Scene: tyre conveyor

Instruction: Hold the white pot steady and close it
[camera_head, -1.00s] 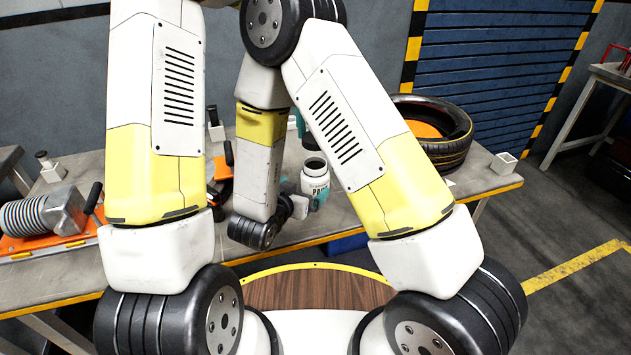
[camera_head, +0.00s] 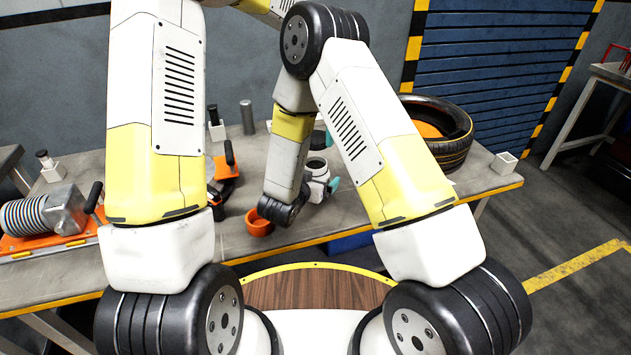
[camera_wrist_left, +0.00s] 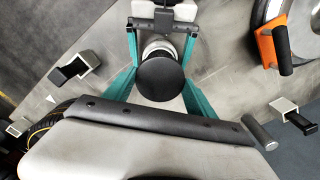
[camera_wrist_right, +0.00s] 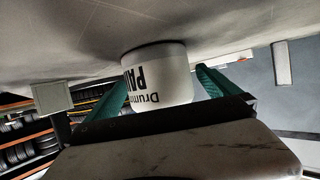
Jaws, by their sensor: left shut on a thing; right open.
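The white pot (camera_head: 318,168) stands on the bench with its dark mouth open, partly hidden by my right arm. In the right wrist view the pot (camera_wrist_right: 157,78), with black lettering, stands between the teal fingers of my right gripper (camera_wrist_right: 162,95), which is open around it; a gap shows on the right side. My left gripper (camera_wrist_left: 160,82) is shut on a round black lid (camera_wrist_left: 160,80). A pale round rim shows just behind the lid. In the head view the left gripper (camera_head: 321,133) is above and behind the pot, mostly hidden by my right arm.
An orange cup (camera_head: 258,223) stands near the bench's front edge. A tyre (camera_head: 445,130) lies at the right, by a small white square holder (camera_head: 504,163). An orange-and-black tool (camera_head: 226,170) and a motor-like machine (camera_head: 52,212) are at the left. The bench front is mostly clear.

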